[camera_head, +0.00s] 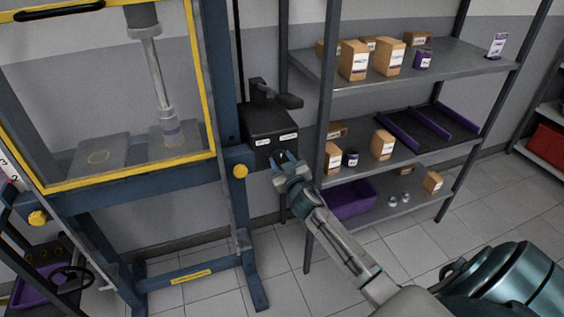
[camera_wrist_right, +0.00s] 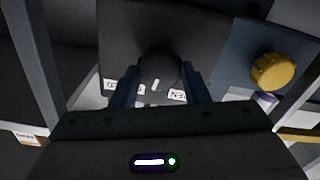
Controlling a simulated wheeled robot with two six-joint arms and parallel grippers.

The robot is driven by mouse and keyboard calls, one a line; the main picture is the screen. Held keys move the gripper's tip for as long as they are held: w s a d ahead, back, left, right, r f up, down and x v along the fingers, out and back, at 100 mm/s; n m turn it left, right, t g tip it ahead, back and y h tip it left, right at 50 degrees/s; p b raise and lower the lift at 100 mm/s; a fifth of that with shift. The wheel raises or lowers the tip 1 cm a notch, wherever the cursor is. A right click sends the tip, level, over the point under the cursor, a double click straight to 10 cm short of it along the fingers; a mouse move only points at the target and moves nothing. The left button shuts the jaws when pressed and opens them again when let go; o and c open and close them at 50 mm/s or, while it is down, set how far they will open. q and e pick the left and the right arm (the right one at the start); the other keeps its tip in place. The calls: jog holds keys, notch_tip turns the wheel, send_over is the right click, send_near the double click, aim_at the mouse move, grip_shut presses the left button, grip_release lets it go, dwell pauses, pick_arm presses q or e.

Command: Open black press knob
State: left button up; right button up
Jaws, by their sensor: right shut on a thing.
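The black press knob (camera_wrist_right: 158,68) shows between my two fingers in the right wrist view, on the face of a black control box (camera_wrist_right: 205,30). The box (camera_head: 268,124) is mounted on the right side of the blue press in the head view, with two small white labels on its front. A small white mark sits below the knob, between the labels. My right gripper (camera_head: 283,160) is at the lower front of the box, its fingers (camera_wrist_right: 160,85) shut on the knob. In the head view the gripper hides the knob. My left gripper is not in view.
The blue press frame (camera_head: 211,70) with its yellow-edged guard (camera_head: 100,183) stands left of the box. A yellow knob (camera_head: 240,171) is close beside my gripper. A grey shelf (camera_head: 430,68) with boxes stands on the right. A pump-like handle (camera_head: 288,101) tops the box.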

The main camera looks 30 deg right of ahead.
jog(key=n, duration=0.3)
jog(key=shift+n, duration=0.4)
jog(key=n, duration=0.3)
jog(key=shift+p, duration=0.4)
jog(key=shift+n, duration=0.9)
jog(key=o, duration=1)
jog(key=shift+a, duration=0.1)
jog(key=shift+b+v, duration=1.25)
jog(key=shift+v, duration=4.15)
